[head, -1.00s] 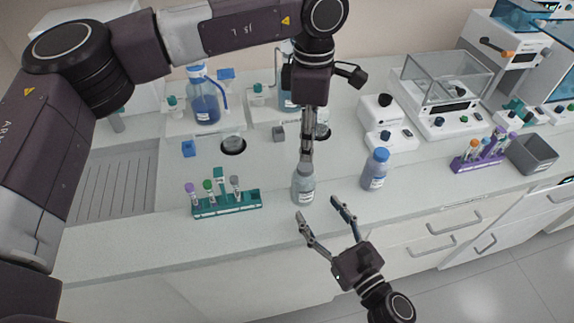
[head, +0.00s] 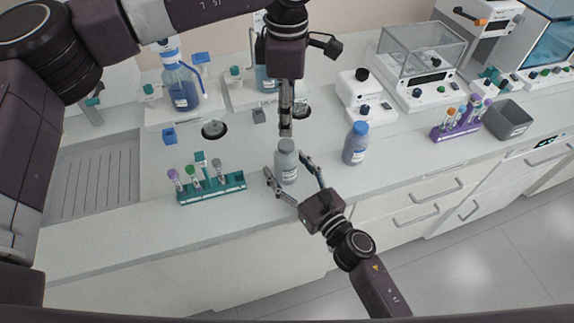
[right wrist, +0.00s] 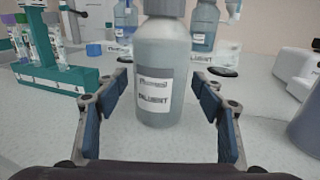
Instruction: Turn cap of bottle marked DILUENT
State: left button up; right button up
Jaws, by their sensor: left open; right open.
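The bottle marked DILUENT (head: 287,163), with a grey cap (head: 286,146), stands upright near the bench's front edge. Its label is readable in the right wrist view (right wrist: 158,80), where the cap is mostly out of frame. My right gripper (head: 291,172) is open, with its fingers on either side of the bottle's lower body; in the right wrist view the bottle stands between and just beyond the fingertips (right wrist: 160,88). My left gripper (head: 286,130) points down just above the cap. Its fingers look close together from here, and a gap to the cap is hard to judge.
A blue-capped bottle (head: 356,143) stands to the right. A teal tube rack (head: 212,190) is to the left. A purple tube rack (head: 462,126) and a grey bin (head: 508,121) are farther right. Blue-liquid bottles (head: 181,85) stand behind.

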aim_at(287, 144)
pick_arm(q)
jog(key=shift+w+a+f, duration=0.1)
jog(key=shift+w+a, duration=0.05)
jog(key=shift+w, duration=0.05)
pick_arm(e)
jog(key=shift+w+a+f, duration=0.1)
jog(key=c, duration=0.8)
pick_arm(q)
jog(key=shift+s, duration=0.1)
pick_arm(e)
grip_shut()
pick_arm(q)
jog(key=m, duration=1.7)
jog(key=shift+m, duration=0.4)
jog(key=shift+s+f, duration=0.1)
jog(key=shift+f, duration=3.9)
